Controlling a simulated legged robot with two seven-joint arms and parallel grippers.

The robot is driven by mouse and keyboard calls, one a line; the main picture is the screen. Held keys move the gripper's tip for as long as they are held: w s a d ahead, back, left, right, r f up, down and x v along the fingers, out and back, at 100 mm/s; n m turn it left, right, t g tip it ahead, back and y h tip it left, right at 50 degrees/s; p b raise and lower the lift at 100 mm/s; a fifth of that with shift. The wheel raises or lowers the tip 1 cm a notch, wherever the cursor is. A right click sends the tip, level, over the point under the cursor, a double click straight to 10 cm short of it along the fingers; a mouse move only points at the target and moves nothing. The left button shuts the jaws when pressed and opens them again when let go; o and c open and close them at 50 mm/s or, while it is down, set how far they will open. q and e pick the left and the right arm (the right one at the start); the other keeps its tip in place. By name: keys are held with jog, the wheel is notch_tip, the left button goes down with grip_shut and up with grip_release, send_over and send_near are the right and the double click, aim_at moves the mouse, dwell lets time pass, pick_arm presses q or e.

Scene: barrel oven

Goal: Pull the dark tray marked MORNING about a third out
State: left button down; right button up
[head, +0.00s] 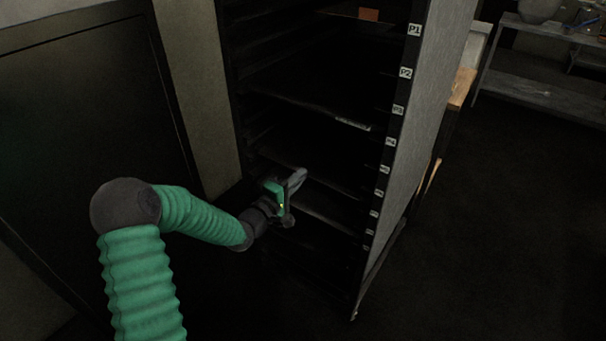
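A tall dark rack stands in the middle of the head view and holds a few dark trays on its rails. One dark tray (310,104) has a pale strip on its front edge, too small to read, so I cannot tell whether it says MORNING. A lower dark tray (325,207) shows a faint edge right of my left gripper (294,193). That gripper is at the rack's left front, near the lower trays. I cannot tell whether it touches one or whether its fingers are apart. My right gripper is out of view.
The rack's right post (397,110) carries labels starting with P1 (414,30) at the top. An orange-brown item (368,14) shows high in the rack. A dark door (85,110) is at left. Grey shelves (545,92) stand at back right. The floor (510,230) at right looks clear.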

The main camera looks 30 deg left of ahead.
pick_arm(q)
jog(key=shift+f, duration=0.25)
jog(key=s+a+p, duration=0.1)
jog(key=s+p, duration=0.6)
jog(key=s, duration=1.4)
jog(key=shift+a, duration=0.4)
jog(key=c, duration=2)
grip_release()
jog(key=shift+s+r, duration=0.1)
jog(key=shift+s, duration=0.1)
jog(key=shift+c, duration=0.2)
jog(key=o, duration=0.5)
jog(key=shift+r, duration=0.1)
